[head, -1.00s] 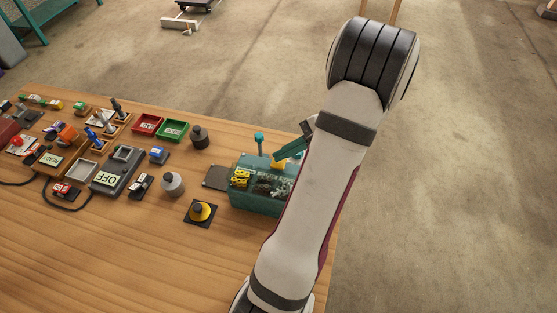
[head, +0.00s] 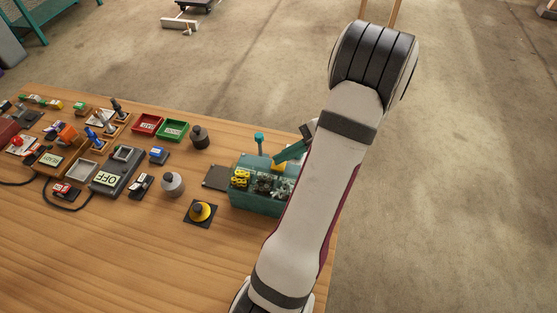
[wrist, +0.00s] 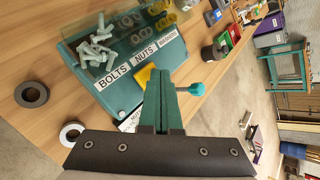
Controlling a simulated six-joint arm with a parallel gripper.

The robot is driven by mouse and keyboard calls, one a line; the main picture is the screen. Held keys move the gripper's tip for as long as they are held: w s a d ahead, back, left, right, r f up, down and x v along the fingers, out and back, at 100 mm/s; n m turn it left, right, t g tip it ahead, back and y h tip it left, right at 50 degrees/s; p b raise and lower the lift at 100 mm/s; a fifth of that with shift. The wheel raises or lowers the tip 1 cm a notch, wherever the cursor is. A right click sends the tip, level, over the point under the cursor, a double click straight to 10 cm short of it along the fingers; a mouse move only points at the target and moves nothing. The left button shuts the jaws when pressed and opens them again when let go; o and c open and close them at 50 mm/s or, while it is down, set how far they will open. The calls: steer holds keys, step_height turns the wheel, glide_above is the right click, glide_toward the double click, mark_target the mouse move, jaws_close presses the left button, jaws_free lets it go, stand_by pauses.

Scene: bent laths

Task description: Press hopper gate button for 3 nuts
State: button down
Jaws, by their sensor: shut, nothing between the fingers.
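The teal hopper box (head: 252,203) stands near the table's right edge, partly hidden by my arm. In the wrist view, the box (wrist: 72,50) has compartments labelled BOLTS, NUTS and WASHERS. Pale bolts (wrist: 97,47), grey nuts (wrist: 140,36) and yellow parts (wrist: 161,18) lie in them. A yellow piece (wrist: 144,75), probably the gate button, sits by the NUTS label, partly hidden by my fingers. My gripper (wrist: 160,78) is shut and empty, its teal fingertips at or just above this piece; contact cannot be told. In the head view, my gripper (head: 277,161) points down-left at the box.
A teal-knobbed post (head: 259,141) stands behind the box; its knob also shows in the wrist view (wrist: 189,88). A dark ring (wrist: 32,94) and a white ring (wrist: 72,133) lie on the table.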

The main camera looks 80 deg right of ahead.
stand_by(0.4)
steer(key=shift+r, duration=1.1)
steer(key=shift+r, duration=2.5)
step_height(320, 180, up, 4)
steer(key=shift+f, duration=0.1)
stand_by(0.4)
steer(key=shift+f, duration=0.1)
glide_above(283, 164)
steer(key=shift+f, duration=4.35)
